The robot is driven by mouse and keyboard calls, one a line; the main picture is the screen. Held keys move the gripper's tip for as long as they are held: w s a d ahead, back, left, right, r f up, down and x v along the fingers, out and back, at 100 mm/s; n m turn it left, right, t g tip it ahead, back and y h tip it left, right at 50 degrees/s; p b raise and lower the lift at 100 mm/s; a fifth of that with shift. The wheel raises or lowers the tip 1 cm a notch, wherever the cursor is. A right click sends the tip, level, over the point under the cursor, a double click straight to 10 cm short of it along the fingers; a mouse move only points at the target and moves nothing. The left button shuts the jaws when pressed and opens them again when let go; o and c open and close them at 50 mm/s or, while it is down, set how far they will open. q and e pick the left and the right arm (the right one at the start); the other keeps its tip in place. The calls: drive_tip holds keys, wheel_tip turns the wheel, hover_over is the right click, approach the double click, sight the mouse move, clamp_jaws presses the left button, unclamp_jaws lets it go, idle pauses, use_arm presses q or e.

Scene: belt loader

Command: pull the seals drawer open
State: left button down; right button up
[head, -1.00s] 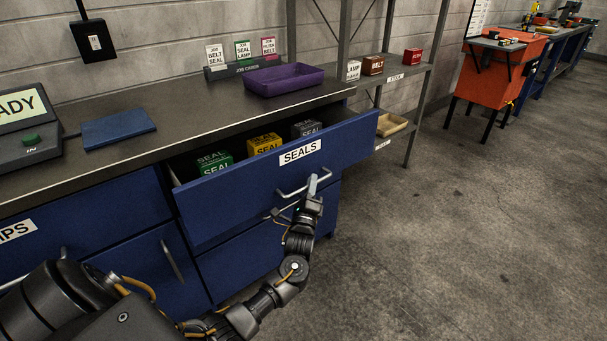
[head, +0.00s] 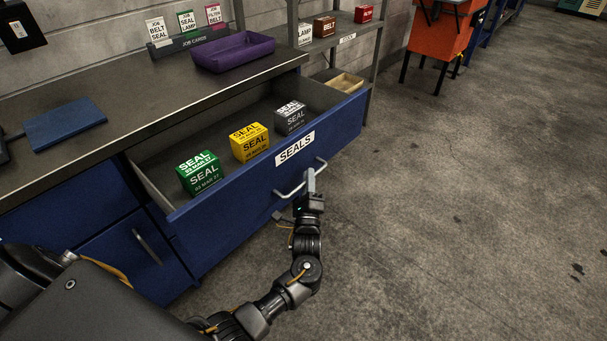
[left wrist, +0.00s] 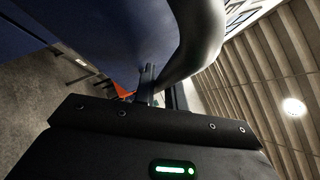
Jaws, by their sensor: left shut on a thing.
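The blue seals drawer (head: 232,190), with a white SEALS label (head: 295,149), stands well out from the bench in the head view. Its interior shows a green seal box (head: 199,173), a yellow seal box (head: 249,142) and a grey seal box (head: 290,118). My left gripper (head: 311,182) is shut on the drawer's metal handle (head: 291,192), at its right part. In the left wrist view the handle (left wrist: 197,40) looms large and curved before the gripper. My right gripper is out of view.
The bench top holds a purple tray (head: 233,52), job cards on a stand (head: 188,41) and a blue pad (head: 64,123). A grey shelf rack (head: 345,38) stands right of the bench.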

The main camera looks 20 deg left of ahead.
use_arm(q)
drive_tip(key=c, duration=1.5)
unclamp_jaws()
drive_tip(key=shift+o, duration=0.2)
drive_tip(key=v, duration=1.1)
drive_tip(key=shift+w, duration=0.1)
